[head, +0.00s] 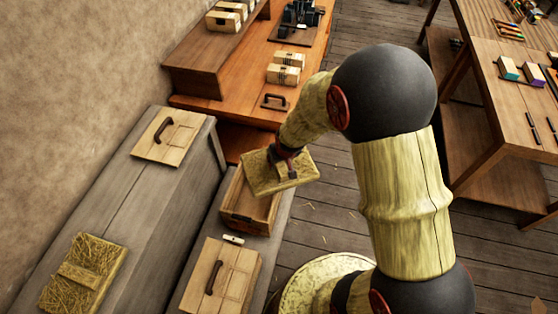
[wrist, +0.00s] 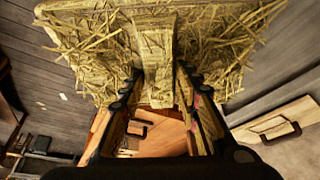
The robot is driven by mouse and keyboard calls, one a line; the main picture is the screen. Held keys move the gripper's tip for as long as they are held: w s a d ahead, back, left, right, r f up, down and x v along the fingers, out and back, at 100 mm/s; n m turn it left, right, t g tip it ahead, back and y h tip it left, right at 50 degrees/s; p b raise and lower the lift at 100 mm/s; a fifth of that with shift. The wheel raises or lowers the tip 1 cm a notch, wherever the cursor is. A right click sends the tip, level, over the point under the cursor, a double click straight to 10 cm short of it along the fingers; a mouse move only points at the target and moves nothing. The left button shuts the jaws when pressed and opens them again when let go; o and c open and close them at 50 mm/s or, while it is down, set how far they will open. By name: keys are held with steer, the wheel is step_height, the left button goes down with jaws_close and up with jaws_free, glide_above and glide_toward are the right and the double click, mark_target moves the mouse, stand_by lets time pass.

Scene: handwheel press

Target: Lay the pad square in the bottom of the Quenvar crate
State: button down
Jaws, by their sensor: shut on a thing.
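A straw-covered pad (head: 262,180) hangs in my gripper (head: 285,160), over the far part of an open wooden crate (head: 247,222) on the grey bench. The pad is turned relative to the crate and overhangs its right side. It looks above the rim, though the exact gap is unclear. In the wrist view my gripper (wrist: 157,80) is shut on the raised grip block of the pad (wrist: 90,45). The pad hides much of the crate's inside; the visible near part looks bare. I cannot read a name on the crate.
A second straw pad (head: 60,287) lies on the higher grey bench at left. A handled lid (head: 165,145) lies farther up it. Another handled lid (head: 235,262) and a small white piece (head: 233,240) are just nearer than the crate. An orange workbench (head: 245,85) stands beyond.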

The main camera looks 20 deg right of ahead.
step_height(320, 180, up, 2)
steer(key=shift+r+p, duration=0.15)
steer(key=shift+p, duration=0.4)
steer(key=shift+w+d, duration=0.1)
steer(key=shift+d, duration=0.1)
steer(key=shift+f, duration=0.2)
